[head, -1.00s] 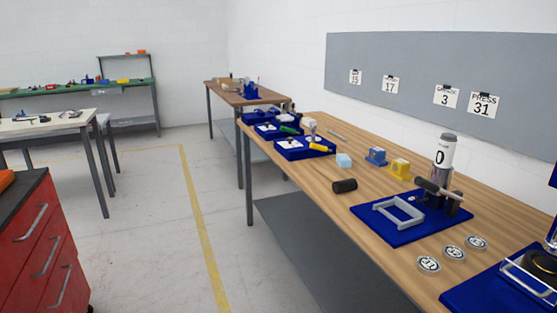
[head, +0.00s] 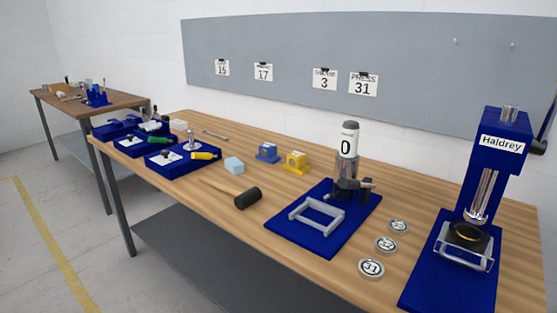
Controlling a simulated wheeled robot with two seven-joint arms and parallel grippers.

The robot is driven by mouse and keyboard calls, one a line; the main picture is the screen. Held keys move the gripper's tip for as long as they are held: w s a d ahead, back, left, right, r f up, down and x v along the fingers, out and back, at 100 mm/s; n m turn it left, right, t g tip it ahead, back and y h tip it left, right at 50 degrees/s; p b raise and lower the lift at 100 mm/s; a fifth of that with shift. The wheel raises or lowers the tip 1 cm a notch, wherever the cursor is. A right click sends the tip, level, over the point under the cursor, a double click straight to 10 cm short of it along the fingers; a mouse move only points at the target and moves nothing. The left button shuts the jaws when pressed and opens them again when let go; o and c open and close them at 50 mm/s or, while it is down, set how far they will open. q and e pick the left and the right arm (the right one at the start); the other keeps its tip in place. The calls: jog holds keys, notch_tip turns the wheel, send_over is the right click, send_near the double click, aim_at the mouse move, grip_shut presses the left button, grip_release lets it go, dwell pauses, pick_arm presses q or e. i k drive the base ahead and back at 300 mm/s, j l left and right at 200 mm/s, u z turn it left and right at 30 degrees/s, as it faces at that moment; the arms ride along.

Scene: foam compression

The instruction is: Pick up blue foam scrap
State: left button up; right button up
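A small light-blue block (head: 234,165), which looks like the blue foam scrap, lies on the wooden workbench (head: 185,195) left of centre in the head view. It is right of the blue tool trays and left of a dark-blue block. Nothing covers it. Neither of my grippers shows in the head view.
A black-headed mallet (head: 247,198) lies in front of the block. Dark-blue (head: 267,153) and yellow (head: 296,161) blocks stand to its right. Blue trays (head: 180,160) sit left. A blue mat (head: 325,225), labelled discs (head: 386,245) and a Haldrey press (head: 490,180) stand right.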

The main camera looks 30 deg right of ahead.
aim_at(234, 165)
jog(key=i+j+z, duration=0.2)
jog(key=z, duration=0.2)
jog(key=i+j+z, duration=0.15)
jog(key=z, duration=0.25)
jog(key=i+j+z, duration=0.1)
jog(key=j+z, duration=0.3)
jog(key=i+j+z, duration=0.1)
jog(key=j+z, duration=0.15)
jog(key=z, duration=0.15)
jog(key=j+z, duration=0.4)
jog(key=j, duration=0.2)
